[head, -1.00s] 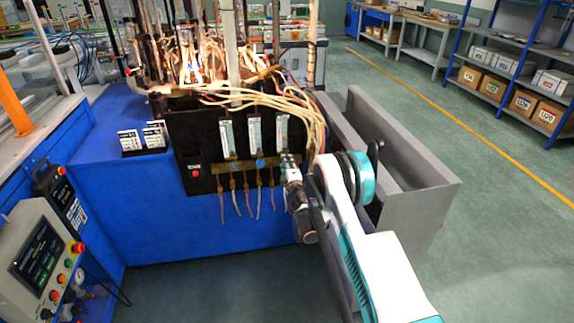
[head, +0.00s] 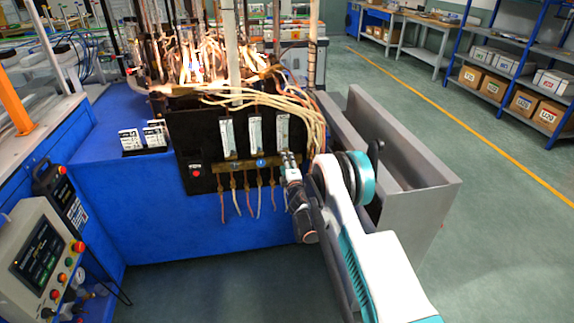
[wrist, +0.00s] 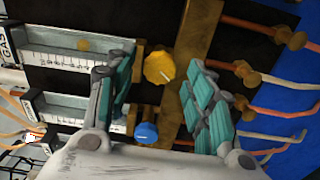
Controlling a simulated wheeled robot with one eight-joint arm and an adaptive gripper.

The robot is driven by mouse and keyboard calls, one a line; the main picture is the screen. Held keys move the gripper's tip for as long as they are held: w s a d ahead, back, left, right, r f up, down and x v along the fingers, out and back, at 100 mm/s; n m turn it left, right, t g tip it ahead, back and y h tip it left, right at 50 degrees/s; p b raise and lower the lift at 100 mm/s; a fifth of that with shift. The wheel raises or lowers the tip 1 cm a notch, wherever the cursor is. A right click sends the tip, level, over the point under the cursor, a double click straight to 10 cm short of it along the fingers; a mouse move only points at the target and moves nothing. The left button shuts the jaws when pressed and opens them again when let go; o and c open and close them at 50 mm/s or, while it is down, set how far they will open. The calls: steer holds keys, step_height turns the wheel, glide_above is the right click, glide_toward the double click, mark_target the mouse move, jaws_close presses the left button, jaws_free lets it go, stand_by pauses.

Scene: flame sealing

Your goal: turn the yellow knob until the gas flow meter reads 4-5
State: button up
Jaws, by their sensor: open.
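The yellow knob (wrist: 159,68) shows in the wrist view, on a brass bar, with a white mark on its face. My gripper (wrist: 160,80) is open, with one teal-padded finger on each side of the knob and a visible gap to it. The gas flow meter (wrist: 45,50), marked GAS, lies left of the knob, with a yellowish float (wrist: 85,45) in its tube; the scale is too small to read. In the head view my gripper (head: 290,162) is at the panel below the rightmost meter (head: 283,132) and hides the yellow knob.
A blue knob (wrist: 146,133) sits close below the yellow one, under a second meter (wrist: 75,107). Brass fittings and hoses (wrist: 270,80) lie to the right. In the head view, flames burn above the black panel (head: 195,150), and a grey trough (head: 410,185) stands right of it.

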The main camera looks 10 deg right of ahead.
steer(key=s, duration=0.7)
steer(key=shift+s, duration=0.25)
steer(key=s+d+r+m+g+h, duration=0.1)
steer(key=s+d+r+m, duration=0.15)
steer(key=r, duration=0.55)
steer(key=s+d+r+m+g+h, duration=0.1)
steer(key=s+r+m, duration=0.15)
steer(key=r, duration=0.55)
steer(key=s+d+r+m+g+h, duration=0.1)
steer(key=d+r+m, duration=0.15)
steer(key=r, duration=0.45)
steer(key=s+r+m+g, duration=0.25)
steer(key=s+r, duration=0.35)
steer(key=s, duration=0.3)
steer(key=s+a+m+g+y, duration=0.1)
steer(key=s+m, duration=0.1)
steer(key=s, duration=1)
steer(key=s+a+f+m+g+y, duration=0.1)
steer(key=s+a+m+g, duration=0.1)
steer(key=s, duration=1)
steer(key=s+a+f+m+g+y, duration=0.1)
steer(key=s+a+m+g, duration=0.1)
steer(key=s, duration=1.1)
steer(key=shift+a+m, duration=0.25)
steer(key=shift+m, duration=0.45)
